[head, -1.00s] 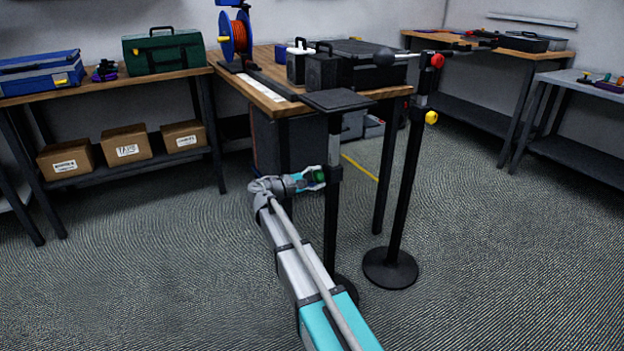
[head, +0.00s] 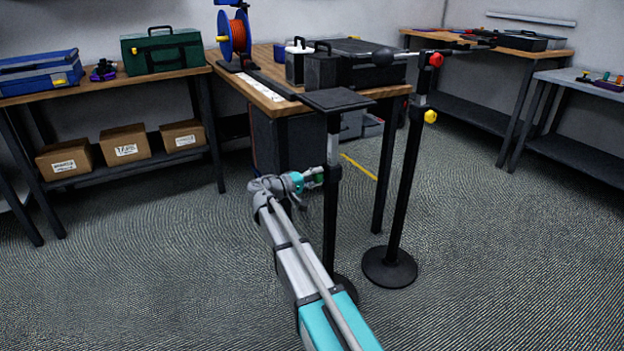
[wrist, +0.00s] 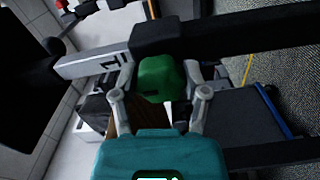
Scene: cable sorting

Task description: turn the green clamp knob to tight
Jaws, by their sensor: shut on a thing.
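The green clamp knob (wrist: 162,78) sits between my gripper's two fingers in the wrist view, against the dark clamp collar (wrist: 180,33) on the stand's post. My gripper (wrist: 161,92) is shut on the knob, one finger on each side. In the head view my gripper (head: 313,177) reaches the post (head: 331,225) from the left at the height of the collar (head: 333,172). The knob is mostly hidden by the fingers there. The post carries a flat dark top plate (head: 336,100). A mark like a "1" shows on the light post section (wrist: 111,63).
A second stand (head: 399,190) with a red knob (head: 436,60) and a yellow knob (head: 430,117) stands to the right. A wooden bench (head: 265,95) with a cable reel (head: 235,38) and black cases is behind. Open floor lies at the front left.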

